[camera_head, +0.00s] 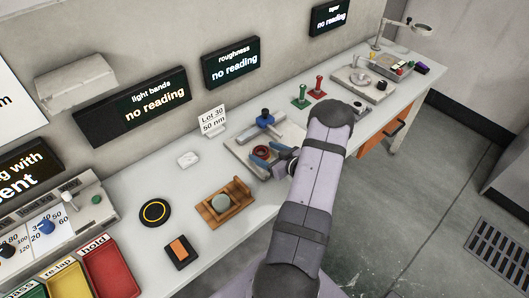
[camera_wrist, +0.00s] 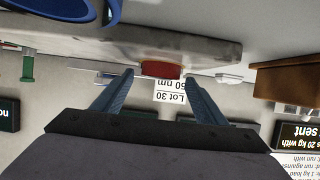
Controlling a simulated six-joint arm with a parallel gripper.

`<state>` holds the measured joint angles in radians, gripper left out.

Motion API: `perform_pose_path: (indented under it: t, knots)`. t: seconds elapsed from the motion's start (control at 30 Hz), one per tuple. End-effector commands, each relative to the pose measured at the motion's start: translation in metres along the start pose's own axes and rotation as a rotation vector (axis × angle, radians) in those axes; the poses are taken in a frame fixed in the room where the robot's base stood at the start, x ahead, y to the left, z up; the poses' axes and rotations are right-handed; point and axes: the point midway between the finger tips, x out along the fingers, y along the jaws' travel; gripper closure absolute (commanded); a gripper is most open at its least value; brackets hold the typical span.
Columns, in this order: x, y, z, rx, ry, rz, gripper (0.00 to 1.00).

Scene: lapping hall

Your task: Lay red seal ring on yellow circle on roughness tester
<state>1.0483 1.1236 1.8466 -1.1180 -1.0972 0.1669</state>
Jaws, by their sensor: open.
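The red seal ring (camera_head: 262,152) sits on the pale slab of what looks like the roughness tester (camera_head: 238,145), which has a blue-topped part (camera_head: 265,117) towards its back. In the wrist view, which looks upside down, the red ring (camera_wrist: 161,69) shows edge-on against the slab (camera_wrist: 170,44). My gripper (camera_head: 273,160) is low at the slab's front, beside the ring. In the wrist view its blue fingers (camera_wrist: 160,76) are apart, one on each side of the ring, with gaps between. No yellow circle shows on the slab; I cannot tell whether the ring covers it.
A black disc with a yellow ring (camera_head: 155,211) lies on the bench at left. A wooden holder (camera_head: 225,203) with a round pale piece stands left of the slab. Green (camera_head: 301,98) and red (camera_head: 318,88) handled stamps stand behind. A blue curved thing (camera_wrist: 93,12) shows close in the wrist view.

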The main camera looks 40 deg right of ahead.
Motion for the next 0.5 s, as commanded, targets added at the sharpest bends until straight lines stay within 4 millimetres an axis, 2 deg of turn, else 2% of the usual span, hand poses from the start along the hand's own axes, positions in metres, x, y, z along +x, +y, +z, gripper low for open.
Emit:
perform_pose_path:
  t: [0.5]
  knots:
    - [-0.086, 0.001, 0.002, 0.0, 0.001, 0.004, 0.34]
